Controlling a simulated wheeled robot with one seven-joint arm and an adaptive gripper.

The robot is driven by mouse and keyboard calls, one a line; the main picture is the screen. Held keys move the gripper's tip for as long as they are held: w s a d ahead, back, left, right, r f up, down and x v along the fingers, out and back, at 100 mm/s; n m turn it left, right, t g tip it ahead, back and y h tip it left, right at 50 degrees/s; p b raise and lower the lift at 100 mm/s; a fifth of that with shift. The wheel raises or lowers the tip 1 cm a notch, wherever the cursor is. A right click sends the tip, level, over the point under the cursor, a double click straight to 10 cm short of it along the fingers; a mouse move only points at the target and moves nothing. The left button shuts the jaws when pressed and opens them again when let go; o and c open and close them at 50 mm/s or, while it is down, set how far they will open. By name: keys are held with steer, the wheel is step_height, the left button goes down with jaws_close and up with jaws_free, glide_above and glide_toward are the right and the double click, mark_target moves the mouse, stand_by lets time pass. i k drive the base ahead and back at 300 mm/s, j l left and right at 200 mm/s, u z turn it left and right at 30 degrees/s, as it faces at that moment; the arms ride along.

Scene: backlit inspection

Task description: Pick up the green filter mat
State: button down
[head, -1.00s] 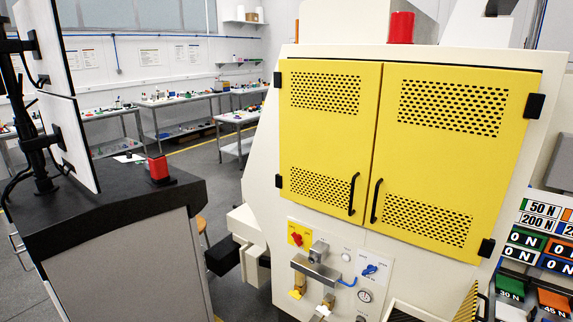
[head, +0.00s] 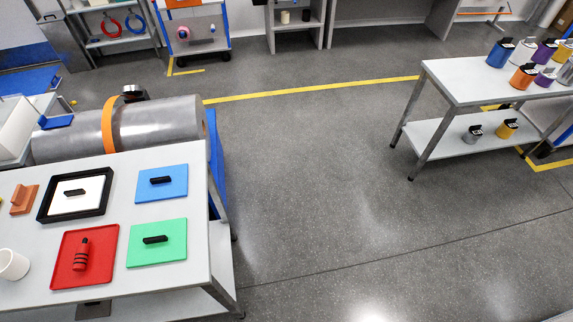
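The green filter mat (head: 158,251) lies flat on the light table (head: 139,283) at the lower left, near the table's right edge. It is a green square with a black handle (head: 155,239) on top. A blue mat (head: 163,190) of like shape lies just behind it, and a red tray (head: 100,245) with a dark-banded red object lies to its left. My gripper is not in view.
A black-rimmed tray (head: 100,209) holds a white mat. An orange block (head: 22,201) and a white cup (head: 12,265) stand farther left. A grey cylinder (head: 150,128) lies behind the table. A table with coloured canisters (head: 497,53) stands right. Grey floor between is clear.

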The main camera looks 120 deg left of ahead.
mark_target(166, 241)
steer(key=u, duration=5.05)
